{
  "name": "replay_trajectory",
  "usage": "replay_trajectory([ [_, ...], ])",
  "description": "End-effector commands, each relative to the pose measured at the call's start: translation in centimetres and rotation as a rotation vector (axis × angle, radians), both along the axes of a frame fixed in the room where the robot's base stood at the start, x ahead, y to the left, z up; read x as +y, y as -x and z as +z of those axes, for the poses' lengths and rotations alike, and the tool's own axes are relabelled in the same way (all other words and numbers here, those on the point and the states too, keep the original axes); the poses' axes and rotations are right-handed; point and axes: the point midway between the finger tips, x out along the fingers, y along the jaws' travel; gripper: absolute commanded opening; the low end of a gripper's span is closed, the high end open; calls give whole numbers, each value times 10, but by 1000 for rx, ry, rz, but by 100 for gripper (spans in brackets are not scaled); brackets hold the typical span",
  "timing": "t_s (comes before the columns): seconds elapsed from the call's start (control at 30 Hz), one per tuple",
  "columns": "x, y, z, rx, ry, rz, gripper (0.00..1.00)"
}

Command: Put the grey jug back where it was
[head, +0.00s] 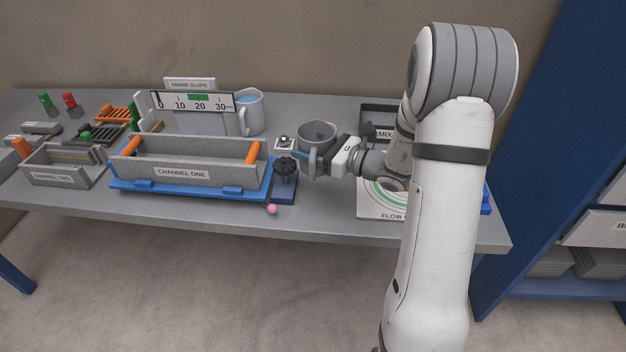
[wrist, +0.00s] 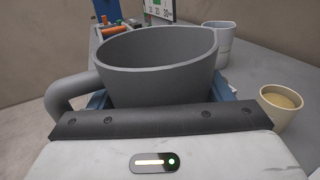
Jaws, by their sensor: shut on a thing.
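The grey jug (head: 317,132) is in my gripper (head: 318,156), to the right of the long channel in the head view. In the wrist view the grey jug (wrist: 155,75) fills the middle, with its open rim up and its handle to the left. No liquid shows inside it. My gripper is shut on the jug's body, with blue fingers at its sides. The jug looks about upright. I cannot tell whether its base touches the table.
A lighter jug with blue liquid (head: 252,113) stands behind the channel one trough (head: 182,173). A black knob (head: 285,166) is close left of the held jug. A cream cup (wrist: 281,108) stands at right in the wrist view. A flow dial board (head: 378,206) lies at the front right.

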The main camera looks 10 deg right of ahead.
Motion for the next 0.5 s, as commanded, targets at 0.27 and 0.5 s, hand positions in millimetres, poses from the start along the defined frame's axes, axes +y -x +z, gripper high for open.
replay_trajectory([
  [0.27,-1,0,-46,4,-3,-2,40],
  [0.5,-1,0,-74,5,-4,-3,40],
])
